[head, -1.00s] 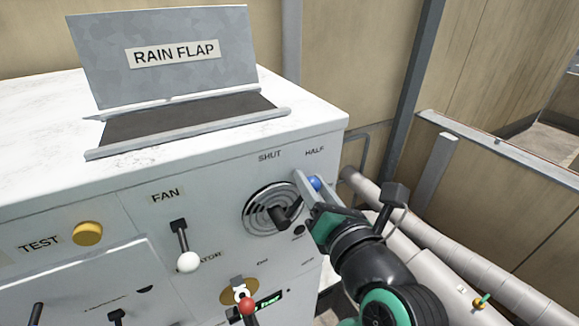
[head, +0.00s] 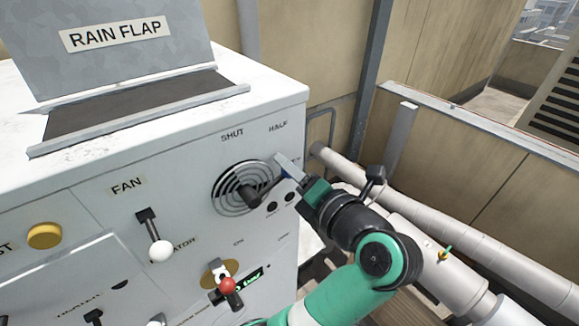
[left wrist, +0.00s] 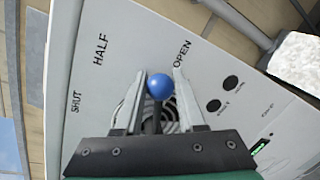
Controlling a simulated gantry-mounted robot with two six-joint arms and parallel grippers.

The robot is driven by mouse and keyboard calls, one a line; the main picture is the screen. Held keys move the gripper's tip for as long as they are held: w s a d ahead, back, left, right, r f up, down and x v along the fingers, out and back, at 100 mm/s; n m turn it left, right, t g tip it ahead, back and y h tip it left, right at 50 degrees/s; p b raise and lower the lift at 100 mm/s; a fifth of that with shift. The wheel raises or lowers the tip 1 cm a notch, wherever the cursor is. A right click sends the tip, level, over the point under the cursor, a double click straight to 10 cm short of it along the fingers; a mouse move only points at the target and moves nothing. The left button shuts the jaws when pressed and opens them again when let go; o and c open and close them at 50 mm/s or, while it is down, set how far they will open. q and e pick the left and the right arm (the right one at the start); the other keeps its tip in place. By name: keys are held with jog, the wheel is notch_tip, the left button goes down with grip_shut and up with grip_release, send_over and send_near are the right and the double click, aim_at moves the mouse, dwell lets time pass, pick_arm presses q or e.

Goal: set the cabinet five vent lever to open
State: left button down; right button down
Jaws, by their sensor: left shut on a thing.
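The vent lever (head: 255,193) is a dark arm with a blue knob, mounted over a round slotted vent (head: 228,200) on the cabinet front. My left gripper (head: 285,170) is shut on the blue knob, which shows between its two fingers in the left wrist view (left wrist: 159,86). There the lever points between the HALF (left wrist: 100,48) and OPEN (left wrist: 182,55) marks, closer to OPEN. The SHUT mark (head: 232,136) is at the upper left in the head view, where my gripper mostly hides the knob and OPEN. No cabinet number is readable. My right gripper is out of view.
The panel also carries a FAN lever with a white knob (head: 161,251), a red-knobbed lever (head: 228,286) and a yellow button (head: 45,236). A RAIN FLAP plate (head: 117,35) stands on top. Pale pipes (head: 440,225) run along the right.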

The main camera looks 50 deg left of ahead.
pick_arm(q)
jog(key=shift+f, duration=0.1)
jog(key=c, duration=0.5)
grip_release()
jog(key=b+v, duration=0.3)
jog(key=v, duration=0.8)
jog(key=shift+d+b, duration=0.3)
